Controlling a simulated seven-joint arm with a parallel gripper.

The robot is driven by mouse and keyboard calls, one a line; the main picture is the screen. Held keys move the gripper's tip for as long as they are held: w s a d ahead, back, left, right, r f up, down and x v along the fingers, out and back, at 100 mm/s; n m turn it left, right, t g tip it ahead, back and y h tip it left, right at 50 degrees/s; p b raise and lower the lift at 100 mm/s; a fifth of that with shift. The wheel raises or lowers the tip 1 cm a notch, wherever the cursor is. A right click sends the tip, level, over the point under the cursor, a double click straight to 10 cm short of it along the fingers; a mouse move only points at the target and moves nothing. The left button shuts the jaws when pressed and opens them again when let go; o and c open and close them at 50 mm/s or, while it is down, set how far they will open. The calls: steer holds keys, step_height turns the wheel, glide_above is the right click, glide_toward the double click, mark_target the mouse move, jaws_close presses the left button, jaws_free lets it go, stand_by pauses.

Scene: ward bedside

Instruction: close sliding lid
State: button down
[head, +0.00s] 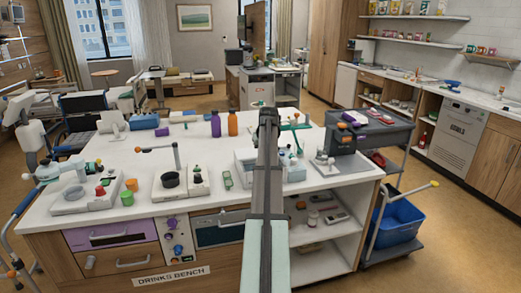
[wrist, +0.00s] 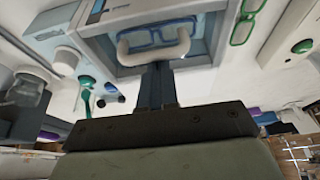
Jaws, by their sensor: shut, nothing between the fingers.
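A pale blue-grey box (wrist: 112,22) is at the top of the wrist view. Blue-framed glasses (wrist: 172,32) show in its opening, so it looks at least partly open. A white U-shaped handle (wrist: 153,47) is at the box's near side. I cannot make out the lid's full extent. My gripper (wrist: 157,72) is shut and empty, its dark fingertips close to the handle; I cannot tell whether they touch. In the head view my gripper (head: 268,118) and arm reach over the bench and hide part of the pale blue box (head: 243,162).
Green glasses (head: 228,179) lie left of the box on the white bench (head: 150,218). A base with a black pot (head: 170,180) stands farther left. A grey trolley (head: 365,132) adjoins the bench at right. Purple (head: 216,126) and orange bottles (head: 232,124) stand behind.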

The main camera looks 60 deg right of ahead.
steer(key=shift+s+a+f, duration=0.15)
steer(key=shift+s+a, duration=0.15)
steer(key=w+d, duration=0.1)
steer(key=w+d+r, duration=0.1)
steer(key=w+d, duration=0.1)
steer(key=shift+w+d+r, duration=0.1)
steer(key=shift+d+r, duration=0.05)
steer(key=shift+r, duration=0.25)
steer(key=v, duration=0.9)
steer(key=shift+r, duration=0.15)
